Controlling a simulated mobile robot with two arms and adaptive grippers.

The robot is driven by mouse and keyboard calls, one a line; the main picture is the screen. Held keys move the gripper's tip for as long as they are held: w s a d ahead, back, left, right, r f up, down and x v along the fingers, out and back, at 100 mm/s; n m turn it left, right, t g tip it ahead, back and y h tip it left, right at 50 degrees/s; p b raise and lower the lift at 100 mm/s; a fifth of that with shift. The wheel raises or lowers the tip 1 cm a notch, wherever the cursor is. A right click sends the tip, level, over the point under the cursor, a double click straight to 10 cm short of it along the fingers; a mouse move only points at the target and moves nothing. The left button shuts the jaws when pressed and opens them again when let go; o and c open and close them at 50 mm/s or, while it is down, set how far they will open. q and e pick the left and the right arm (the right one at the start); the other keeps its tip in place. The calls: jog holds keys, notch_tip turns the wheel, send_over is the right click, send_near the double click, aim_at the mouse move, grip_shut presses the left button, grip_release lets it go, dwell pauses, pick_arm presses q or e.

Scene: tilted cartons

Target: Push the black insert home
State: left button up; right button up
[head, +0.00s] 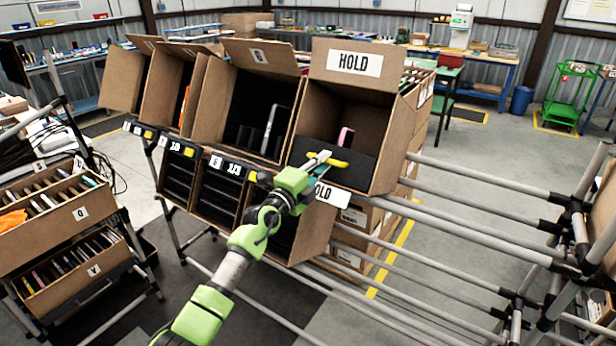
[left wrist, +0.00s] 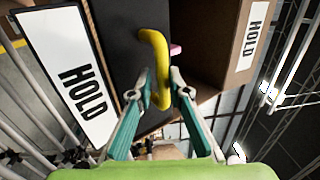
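The black insert (head: 350,170) is a dark panel with a yellow handle (head: 338,163) across it, low in the mouth of the tilted HOLD carton (head: 388,150). In the left wrist view the dark insert (left wrist: 118,50) fills the upper middle, with its curved yellow handle (left wrist: 153,38) between my fingers. My left gripper (head: 322,157) is at the handle, its fingers drawn together on both sides of it; it also shows in the left wrist view (left wrist: 161,78). The insert's far edge inside the carton is hidden. My right gripper is not in view.
A pink item (head: 346,137) stands inside the HOLD carton behind the insert. A white HOLD label (head: 331,197) is below the insert. Another open tilted carton (head: 210,100) stands left of it. Metal rails (head: 480,174) run to the right. Cartons of upright items (head: 60,225) stand at lower left.

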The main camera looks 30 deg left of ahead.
pick_arm(q)
jog(key=s, duration=1)
jog(key=shift+s+a+f, duration=0.25)
jog(key=shift+a+f, duration=0.1)
jog(key=shift+a, duration=0.1)
jog(key=shift+f, duration=0.1)
